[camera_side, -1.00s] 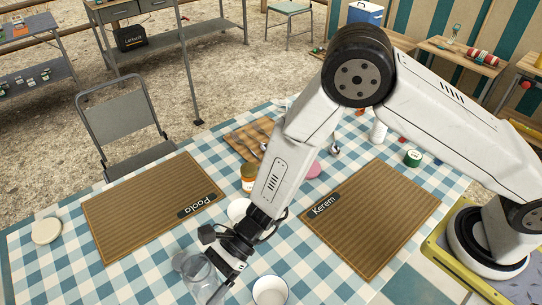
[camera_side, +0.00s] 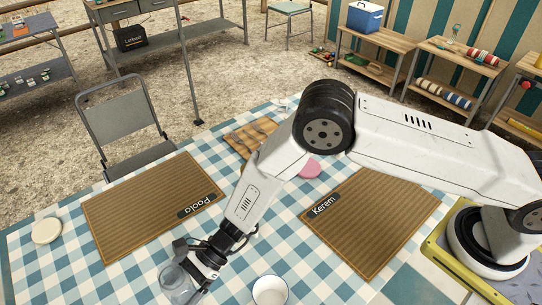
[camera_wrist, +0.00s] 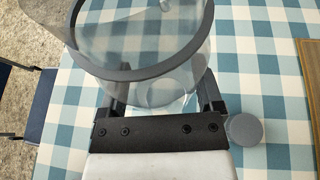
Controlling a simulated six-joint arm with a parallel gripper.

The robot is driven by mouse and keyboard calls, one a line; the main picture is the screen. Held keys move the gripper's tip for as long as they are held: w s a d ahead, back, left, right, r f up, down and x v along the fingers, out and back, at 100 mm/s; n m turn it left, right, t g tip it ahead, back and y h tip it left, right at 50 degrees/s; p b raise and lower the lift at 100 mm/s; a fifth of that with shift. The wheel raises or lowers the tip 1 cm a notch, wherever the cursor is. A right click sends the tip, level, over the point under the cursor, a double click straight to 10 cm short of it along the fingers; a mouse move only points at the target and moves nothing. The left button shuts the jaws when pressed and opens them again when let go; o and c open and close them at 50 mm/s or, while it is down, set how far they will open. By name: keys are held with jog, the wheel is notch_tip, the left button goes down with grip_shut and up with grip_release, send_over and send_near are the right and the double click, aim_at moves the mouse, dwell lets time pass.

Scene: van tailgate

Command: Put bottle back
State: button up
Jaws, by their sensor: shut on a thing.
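A clear bottle or jar (camera_side: 174,283) with a dark grey rim is at the front left of the checked table in the side view. In the wrist view the clear vessel (camera_wrist: 165,94) fills the space between the fingers. My gripper (camera_side: 190,283) is shut on it; in the wrist view the two dark fingers of my gripper (camera_wrist: 162,95) lie on either side of its wall. I cannot tell whether its base touches the cloth. The far side of the vessel is partly out of the wrist view.
Two brown mats, Paola (camera_side: 140,215) and Kerem (camera_side: 375,225), lie on the table. A white bowl (camera_side: 270,290) stands right of my gripper. A wooden board (camera_side: 245,138), a pink disc (camera_side: 310,168) and a cream disc (camera_side: 46,231) also lie there. A grey chair (camera_side: 122,125) stands behind.

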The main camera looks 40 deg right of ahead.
jog(key=shift+w+a+f, duration=0.2)
jog(key=shift+w+f, duration=0.05)
jog(key=shift+f, duration=1.55)
jog(key=shift+f, duration=0.15)
jog(key=o, duration=1.3)
jog(key=shift+o, duration=0.2)
